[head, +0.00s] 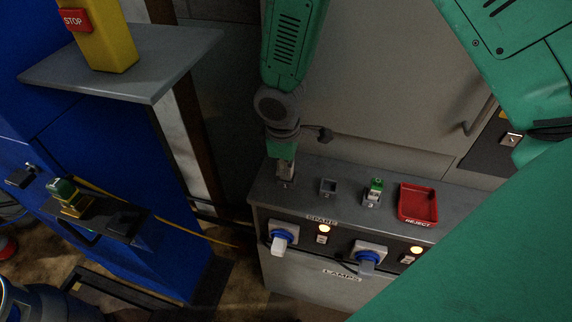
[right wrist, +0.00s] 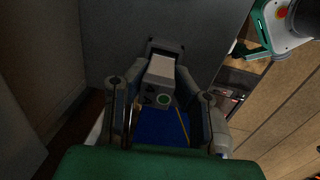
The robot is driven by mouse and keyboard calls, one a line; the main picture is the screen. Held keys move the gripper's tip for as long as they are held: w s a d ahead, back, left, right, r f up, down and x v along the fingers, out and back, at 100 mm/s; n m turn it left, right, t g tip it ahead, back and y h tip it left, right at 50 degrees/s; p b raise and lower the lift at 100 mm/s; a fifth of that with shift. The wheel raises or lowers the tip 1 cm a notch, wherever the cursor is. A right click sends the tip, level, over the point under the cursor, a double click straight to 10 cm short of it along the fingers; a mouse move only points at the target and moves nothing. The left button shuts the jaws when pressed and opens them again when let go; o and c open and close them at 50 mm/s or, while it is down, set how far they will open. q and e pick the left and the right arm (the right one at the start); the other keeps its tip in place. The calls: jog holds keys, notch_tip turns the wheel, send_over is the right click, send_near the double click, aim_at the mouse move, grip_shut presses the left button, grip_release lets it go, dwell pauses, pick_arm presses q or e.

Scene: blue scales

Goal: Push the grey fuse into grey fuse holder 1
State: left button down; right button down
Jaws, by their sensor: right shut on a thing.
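My right gripper (head: 284,172) points down at the left end of the dark console top in the head view. It is shut, low over a fuse place there, which it mostly covers. In the right wrist view, my right gripper (right wrist: 162,72) has its fingers closed around a light grey block, the grey fuse (right wrist: 158,73). The fuse is hidden by the fingers in the head view. I cannot tell how deep it sits in grey fuse holder 1. My left gripper is not in view.
To the right stand an empty-looking square socket (head: 327,187), a green-and-white fuse (head: 375,188) in its holder and a red reject tray (head: 418,204). A blue cabinet (head: 120,220) and grey shelf (head: 150,68) are at left.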

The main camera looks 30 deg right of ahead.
jog(key=shift+f+b, duration=0.3)
jog(key=shift+f, duration=0.3)
jog(key=c, duration=1.3)
grip_release()
jog(key=shift+r, duration=0.1)
jog(key=shift+r, duration=0.35)
jog(key=r, duration=0.7)
jog(key=a+r, duration=0.1)
jog(key=r, duration=0.3)
jog(key=shift+s+a, duration=0.1)
jog(key=shift+s, duration=0.15)
jog(key=shift+f, duration=0.1)
